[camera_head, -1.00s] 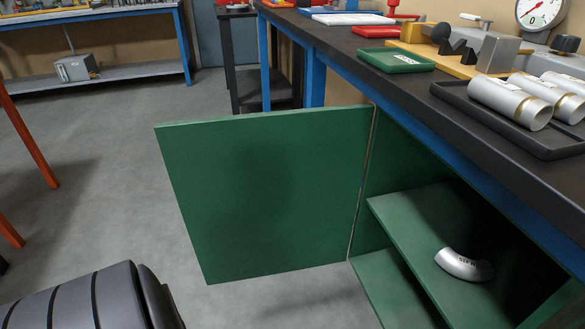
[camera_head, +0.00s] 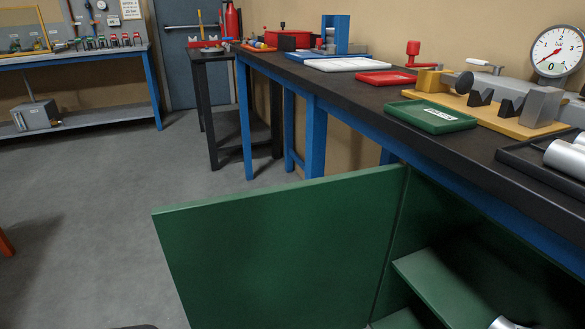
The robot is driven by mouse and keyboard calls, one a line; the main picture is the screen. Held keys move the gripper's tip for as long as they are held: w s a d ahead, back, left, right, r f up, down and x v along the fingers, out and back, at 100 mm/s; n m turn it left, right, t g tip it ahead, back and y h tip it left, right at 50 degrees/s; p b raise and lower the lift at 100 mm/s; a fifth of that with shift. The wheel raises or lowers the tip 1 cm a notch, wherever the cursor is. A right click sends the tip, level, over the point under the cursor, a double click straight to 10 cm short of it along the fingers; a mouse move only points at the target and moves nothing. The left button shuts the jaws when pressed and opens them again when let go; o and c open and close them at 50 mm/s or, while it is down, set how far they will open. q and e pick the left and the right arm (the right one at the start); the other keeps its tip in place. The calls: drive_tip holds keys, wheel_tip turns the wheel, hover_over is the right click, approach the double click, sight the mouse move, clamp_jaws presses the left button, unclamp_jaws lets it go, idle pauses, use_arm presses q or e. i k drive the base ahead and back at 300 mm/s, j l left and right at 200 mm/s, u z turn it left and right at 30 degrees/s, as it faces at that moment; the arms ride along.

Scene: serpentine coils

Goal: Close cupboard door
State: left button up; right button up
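The green cupboard door (camera_head: 285,250) stands wide open, swung out to the left from its hinge edge under the workbench. The green cupboard (camera_head: 445,240) is open at the right, with a green shelf (camera_head: 440,285) inside. A silver curved pipe piece (camera_head: 505,323) shows only partly at the bottom edge, on the shelf. A small dark piece at the bottom edge left of the door may be part of my arm. Neither of my grippers shows in this view.
A dark workbench top (camera_head: 380,100) above the cupboard holds a green tray (camera_head: 432,116), a red tray (camera_head: 385,77) and a gauge (camera_head: 556,52). Blue bench legs (camera_head: 315,140) stand behind the door. Grey floor (camera_head: 90,230) is clear to the left.

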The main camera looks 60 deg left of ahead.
sight(310, 254)
drive_tip(key=k+j+z, duration=0.15)
drive_tip(key=j, duration=0.3)
drive_tip(key=j+z, duration=0.1)
drive_tip(key=j, duration=0.4)
drive_tip(key=k+j+z, duration=0.15)
drive_tip(key=j, duration=0.3)
drive_tip(key=k+j+z, duration=0.15)
drive_tip(key=j, duration=0.3)
drive_tip(key=k+j+z, duration=0.1)
drive_tip(key=k+j, duration=0.15)
drive_tip(key=j, duration=0.15)
drive_tip(key=k+j+z, duration=0.15)
drive_tip(key=j, duration=0.25)
drive_tip(key=k+j+z, duration=0.15)
drive_tip(key=j, duration=0.25)
drive_tip(key=k+l, duration=0.25)
drive_tip(key=i+j, duration=0.15)
drive_tip(key=j, duration=0.1)
